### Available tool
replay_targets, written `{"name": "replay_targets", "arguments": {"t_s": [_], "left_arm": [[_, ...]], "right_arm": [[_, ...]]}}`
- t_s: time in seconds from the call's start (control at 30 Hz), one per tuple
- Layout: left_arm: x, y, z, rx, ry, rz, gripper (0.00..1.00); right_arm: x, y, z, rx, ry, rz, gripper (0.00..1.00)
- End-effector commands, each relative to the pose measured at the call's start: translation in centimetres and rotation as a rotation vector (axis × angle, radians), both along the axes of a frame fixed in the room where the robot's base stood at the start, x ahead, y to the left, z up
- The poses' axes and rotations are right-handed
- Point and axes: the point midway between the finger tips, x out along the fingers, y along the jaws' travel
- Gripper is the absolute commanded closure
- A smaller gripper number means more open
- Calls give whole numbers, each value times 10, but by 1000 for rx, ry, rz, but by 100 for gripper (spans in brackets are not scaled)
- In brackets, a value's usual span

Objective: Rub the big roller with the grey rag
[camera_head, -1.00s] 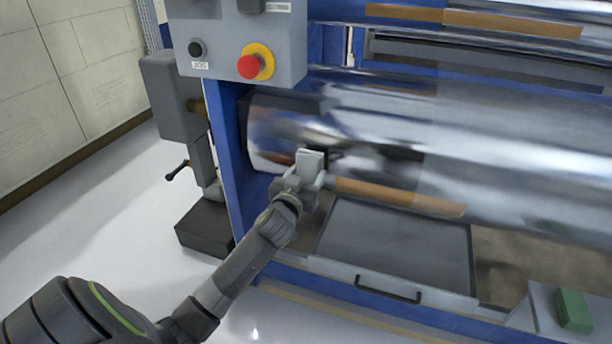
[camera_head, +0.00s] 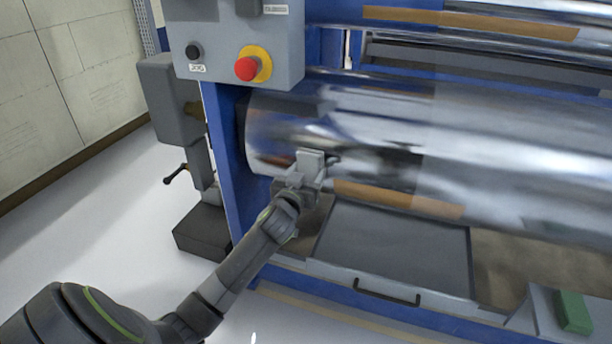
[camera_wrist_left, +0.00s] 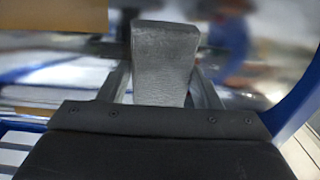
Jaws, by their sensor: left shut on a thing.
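The big roller (camera_head: 480,150) is a shiny chrome cylinder lying across the blue machine in the head view. My left gripper (camera_head: 311,165) is at the lower left part of the roller's front face. It is shut on the grey rag (camera_head: 310,158), a small block-like pad. In the left wrist view the rag (camera_wrist_left: 164,62) stands up between the two fingers, with the blurred shiny surface beyond it. The rag appears at or very near the roller; I cannot tell whether it touches. My right gripper is not in view.
A control box with a red button (camera_head: 247,69) hangs above the roller's left end. A grey tray (camera_head: 395,250) with a black handle lies below the roller. A green block (camera_head: 573,312) sits on a ledge at lower right. Open floor lies at left.

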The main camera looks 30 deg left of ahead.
Motion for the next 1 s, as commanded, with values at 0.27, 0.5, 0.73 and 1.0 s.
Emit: {"name": "replay_targets", "arguments": {"t_s": [0.27,0.5,0.73,1.0], "left_arm": [[4,0,0,0,0,0,60],[7,-19,0,-4,0,-1,60],[10,-36,0,-3,-1,-1,60],[14,-37,0,1,0,1,60]], "right_arm": [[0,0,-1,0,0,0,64],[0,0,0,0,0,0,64],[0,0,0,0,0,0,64],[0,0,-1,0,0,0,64]]}}
